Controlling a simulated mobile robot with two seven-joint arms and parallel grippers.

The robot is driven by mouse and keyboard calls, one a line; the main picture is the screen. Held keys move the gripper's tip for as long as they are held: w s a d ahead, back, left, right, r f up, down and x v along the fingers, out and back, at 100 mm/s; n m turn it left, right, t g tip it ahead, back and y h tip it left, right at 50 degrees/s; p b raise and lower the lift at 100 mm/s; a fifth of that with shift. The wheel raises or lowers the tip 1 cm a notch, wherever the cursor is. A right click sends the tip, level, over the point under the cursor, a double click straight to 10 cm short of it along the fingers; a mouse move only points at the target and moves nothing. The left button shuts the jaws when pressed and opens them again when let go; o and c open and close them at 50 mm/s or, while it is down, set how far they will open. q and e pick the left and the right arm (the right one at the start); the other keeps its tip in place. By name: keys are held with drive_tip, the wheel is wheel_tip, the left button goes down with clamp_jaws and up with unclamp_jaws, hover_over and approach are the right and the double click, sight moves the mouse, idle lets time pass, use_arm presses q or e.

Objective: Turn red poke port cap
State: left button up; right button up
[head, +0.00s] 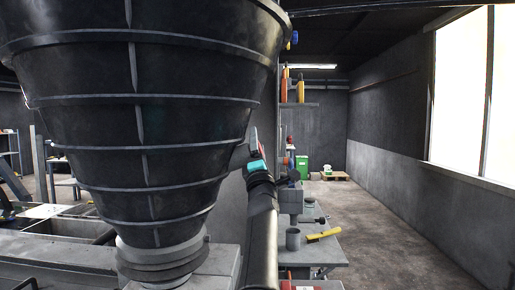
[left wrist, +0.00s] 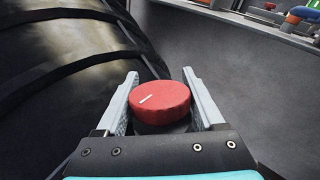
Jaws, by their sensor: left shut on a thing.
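The red poke port cap (left wrist: 160,101) is round with a ribbed rim and a short white mark slanting on its left part. In the left wrist view it sits on a dark stub between the two grey fingers of my left gripper (left wrist: 160,76). The gripper is shut on the cap, with one finger on each side. In the head view my left gripper (head: 249,152), with its teal band, is beside the right side of the big black cone. Its fingers are partly hidden there, and I cannot make out the cap clearly. My right gripper is not in view.
The ribbed black cone (head: 95,115) fills the left of the head view, close to my left gripper. A workbench (head: 318,254) with a yellow-handled tool (head: 323,236) stands beyond. The floor (head: 385,225) at the right is clear.

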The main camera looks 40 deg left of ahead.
use_arm(q)
drive_tip(key=o, duration=1.4)
drive_tip(key=shift+s+d+f, duration=0.35)
drive_tip(key=shift+f, duration=0.1)
drive_tip(key=b+v, duration=0.2)
drive_tip(key=v, duration=1.2)
drive_tip(key=shift+r, duration=0.15)
